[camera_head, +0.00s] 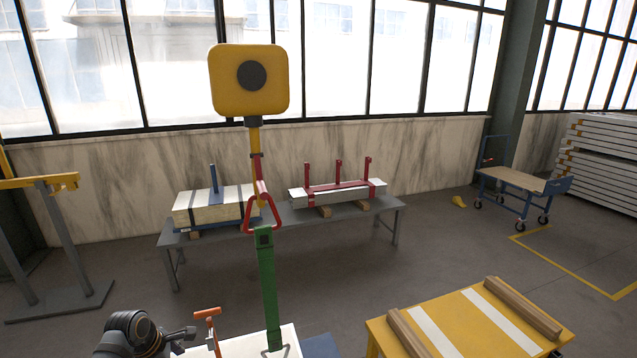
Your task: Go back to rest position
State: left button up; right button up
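My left arm comes in at the bottom left, with a dark rounded wrist. My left gripper (183,338) points right, close to an orange T-shaped handle (207,313). I cannot tell whether it touches the handle or whether its fingers are open or shut. My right gripper is not in view. No rest position is marked in the picture.
A yellow hoist block (248,80) hangs ahead; its red shackle (263,212) holds a green strap (268,290) running down to a white load (288,345). A yellow table (455,327) with wooden beams stands front right. A grey bench (345,222) stands behind.

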pick_arm(q)
jog(key=s+f+m+y+b, duration=0.1)
jog(key=s+f+m+b, duration=0.3)
jog(key=f, duration=0.8)
jog(key=s+f+m+g+b, duration=0.1)
jog(key=s+f+m, duration=0.35)
jog(key=f, duration=0.75)
jog(key=s+f+m+y+b, duration=0.1)
jog(key=s+f+m+b, duration=0.1)
jog(key=s+f, duration=0.7)
jog(key=s+d+f+m+b, duration=0.2)
jog(key=s+d+f+m, duration=0.2)
jog(key=s+f, duration=0.6)
jog(key=s+d+f+m+b, duration=0.3)
jog(key=s+f+m, duration=0.5)
jog(key=s, duration=0.7)
notch_tip(320, 180, down, 2)
jog(key=shift+s+d+f+g, duration=0.2)
jog(key=shift+d+g, duration=0.2)
jog(key=shift+d, duration=0.05)
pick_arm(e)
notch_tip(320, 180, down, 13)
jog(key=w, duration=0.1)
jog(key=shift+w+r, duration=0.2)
